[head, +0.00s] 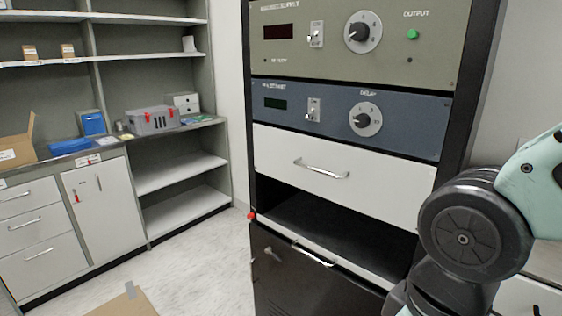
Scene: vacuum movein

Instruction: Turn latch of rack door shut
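The rack (246,140) stands in the middle of the head view. Its dark lower door (277,283) shows at the bottom and is cut off by the frame. A small grey lever, which looks like the latch (270,254), sits tilted near the door's upper left. I cannot tell whether it is turned shut. A red knob (251,216) sticks out at the rack's left edge above the door. My gripper is out of view; only my arm shows at the right, covering the rack's lower right.
Above the door are a pale panel with a handle (313,255), a dark open bay (335,222) and a white drawer (345,180). Shelving and cabinets (103,212) stand left. A cardboard box (125,303) lies on the floor.

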